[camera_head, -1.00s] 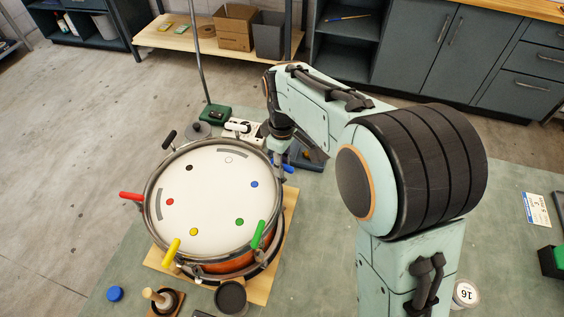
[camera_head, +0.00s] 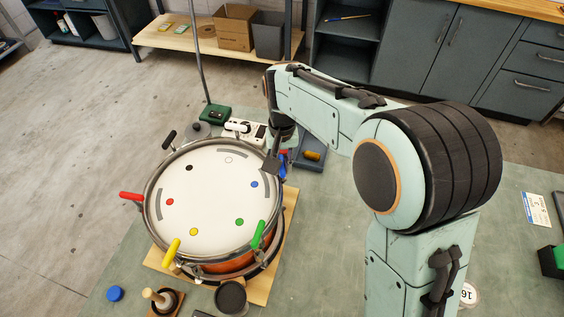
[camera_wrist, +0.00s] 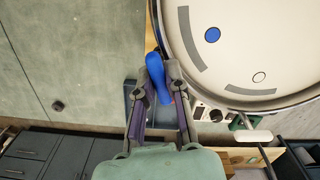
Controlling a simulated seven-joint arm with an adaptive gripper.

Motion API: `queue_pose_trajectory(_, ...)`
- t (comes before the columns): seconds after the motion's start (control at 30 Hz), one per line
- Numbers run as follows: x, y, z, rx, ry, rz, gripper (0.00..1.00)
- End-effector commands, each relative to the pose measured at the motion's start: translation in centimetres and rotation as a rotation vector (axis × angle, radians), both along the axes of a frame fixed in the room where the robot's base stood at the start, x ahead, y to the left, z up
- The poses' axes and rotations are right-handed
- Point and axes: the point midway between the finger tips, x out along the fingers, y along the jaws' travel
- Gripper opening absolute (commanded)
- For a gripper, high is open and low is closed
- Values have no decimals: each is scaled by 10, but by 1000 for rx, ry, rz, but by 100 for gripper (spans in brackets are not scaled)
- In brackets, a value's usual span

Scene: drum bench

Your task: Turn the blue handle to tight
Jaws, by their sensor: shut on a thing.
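The drum (camera_head: 211,196) has a white head with coloured dots and sits on a wooden board. The blue handle (camera_wrist: 159,78) is at the drum's rim, close to the blue dot (camera_wrist: 212,35). In the wrist view my gripper (camera_wrist: 162,75) is shut on the blue handle, with one finger on each side of it. In the head view my gripper (camera_head: 277,160) is at the drum's right rim and hides most of the handle (camera_head: 283,161). Grey arc marks lie on the drum head, one of them (camera_wrist: 184,40) beside the blue handle.
Red (camera_head: 131,196), yellow (camera_head: 172,251), green (camera_head: 258,234) and black (camera_head: 169,139) handles stand around the rim. A blue-grey tray (camera_head: 314,153) and a white device (camera_head: 240,126) lie behind the drum. A dark cup (camera_head: 231,298) stands in front. The bench to the right is mostly clear.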

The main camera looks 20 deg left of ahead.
Motion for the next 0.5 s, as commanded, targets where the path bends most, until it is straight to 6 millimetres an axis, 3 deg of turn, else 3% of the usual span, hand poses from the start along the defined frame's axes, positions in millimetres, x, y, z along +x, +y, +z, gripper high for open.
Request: queue_pose_trajectory(0.5, 0, 0, -1, -2, 3, -490, 0)
